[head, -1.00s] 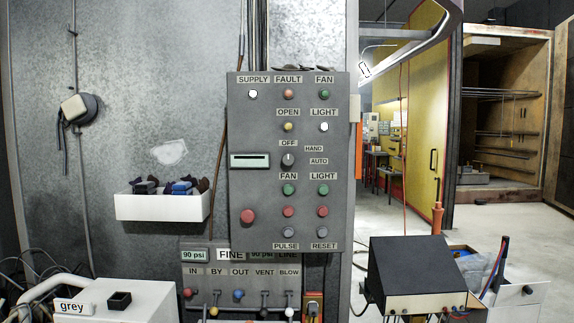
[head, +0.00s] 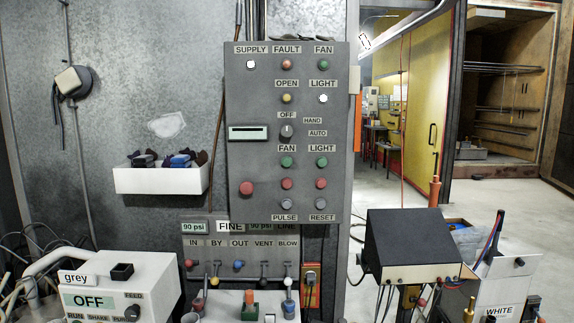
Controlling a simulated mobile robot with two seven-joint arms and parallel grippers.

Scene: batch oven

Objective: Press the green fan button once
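The grey control panel (head: 237,98) hangs on the metal wall in the middle of the head view. The green fan button (head: 287,162) is in its lower left button column, under a FAN label and above a red button (head: 287,184). A second green button (head: 321,162) sits to its right under a LIGHT label. A green lamp (head: 323,65) under another FAN label is at the panel's top right. Nothing covers the fan button. Neither of my grippers is in the head view.
A larger red button (head: 246,188) is at the panel's lower left. A white bin (head: 160,181) with dark items is on the wall to the left. A valve panel (head: 204,227) is below. A black-topped box (head: 408,240) stands at lower right. A white machine (head: 150,270) reads OFF.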

